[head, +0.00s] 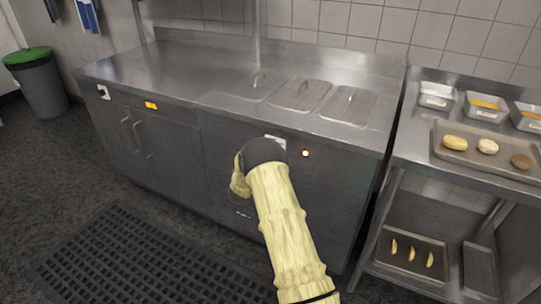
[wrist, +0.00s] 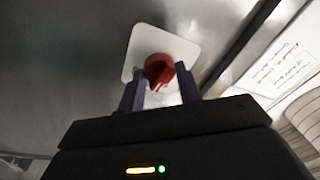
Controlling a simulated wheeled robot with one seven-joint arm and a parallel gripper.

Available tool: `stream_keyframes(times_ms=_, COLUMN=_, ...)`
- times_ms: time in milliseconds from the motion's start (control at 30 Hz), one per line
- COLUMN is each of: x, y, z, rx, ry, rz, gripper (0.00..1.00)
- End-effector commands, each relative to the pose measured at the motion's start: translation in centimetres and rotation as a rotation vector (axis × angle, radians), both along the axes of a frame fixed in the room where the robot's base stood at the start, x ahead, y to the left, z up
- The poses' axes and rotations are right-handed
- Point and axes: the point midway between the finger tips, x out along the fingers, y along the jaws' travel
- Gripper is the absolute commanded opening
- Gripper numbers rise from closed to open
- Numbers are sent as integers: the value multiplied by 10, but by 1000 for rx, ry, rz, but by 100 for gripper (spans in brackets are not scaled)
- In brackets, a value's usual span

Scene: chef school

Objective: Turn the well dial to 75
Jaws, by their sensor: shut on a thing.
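The well dial is a red knob (wrist: 158,70) on a white plate (wrist: 142,45) on the steel front, seen in the wrist view. My gripper (wrist: 160,88) has its two purple fingers on either side of the knob, shut on it. In the head view my arm ends at the counter front, and my gripper is hidden behind my wrist. Only a corner of the white plate (head: 276,140) shows there, and the knob is hidden. The dial's markings and its setting cannot be read.
A lit orange lamp (head: 305,153) is right of the plate. The steel counter (head: 190,60) carries several lidded wells (head: 300,94). A shelf unit at right holds a tray (head: 500,172) with bread rolls. A green-lidded bin (head: 40,85) and a black floor mat (head: 140,260) are at left.

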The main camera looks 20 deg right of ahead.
Motion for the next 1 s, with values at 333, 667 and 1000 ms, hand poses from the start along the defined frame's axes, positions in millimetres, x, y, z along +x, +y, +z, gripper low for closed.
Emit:
stream_keyframes(times_ms=333, x=-1, y=-1, z=0, rx=0, ry=1, rz=-2, gripper=46)
stream_keyframes(times_ms=667, x=0, y=0, z=0, rx=0, ry=1, rz=-1, gripper=56)
stream_keyframes(times_ms=1000, x=-21, y=29, z=-4, rx=1, ry=4, rz=2, gripper=56)
